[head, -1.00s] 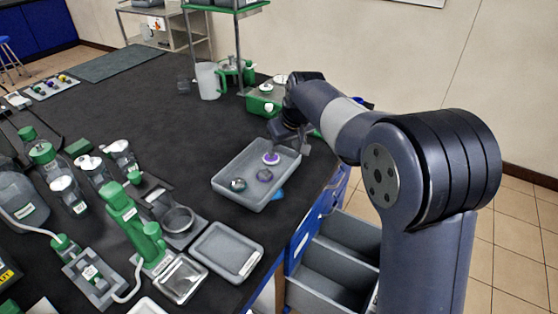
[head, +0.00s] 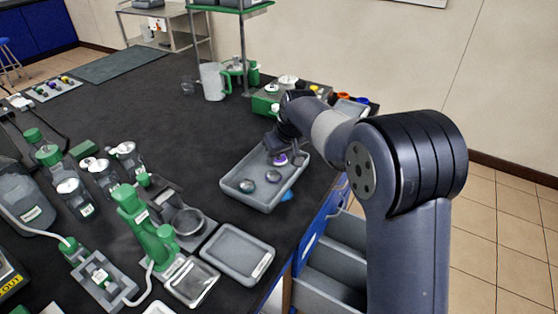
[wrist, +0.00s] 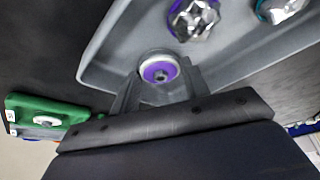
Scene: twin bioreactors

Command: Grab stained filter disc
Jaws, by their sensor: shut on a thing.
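The stained filter disc (wrist: 160,70), purple with a white rim and a small knob in its middle, is at the fingertips of my gripper (wrist: 160,88) in the wrist view. My gripper is shut on it. In the head view the disc (head: 280,159) shows just below my gripper (head: 279,149), at the far side of the grey tray (head: 240,199). I cannot tell whether it still touches the tray floor. Two other discs lie in the tray: a purple-rimmed one (wrist: 193,18) and a teal-rimmed one (wrist: 281,9), both with crumpled, shiny middles.
A green box (head: 265,104) stands just behind the tray. A grey lidded container (head: 237,252) and a green pump-like device (head: 144,222) stand in front and to the left. The tray is near the bench's right edge. The dark bench to its left is largely clear.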

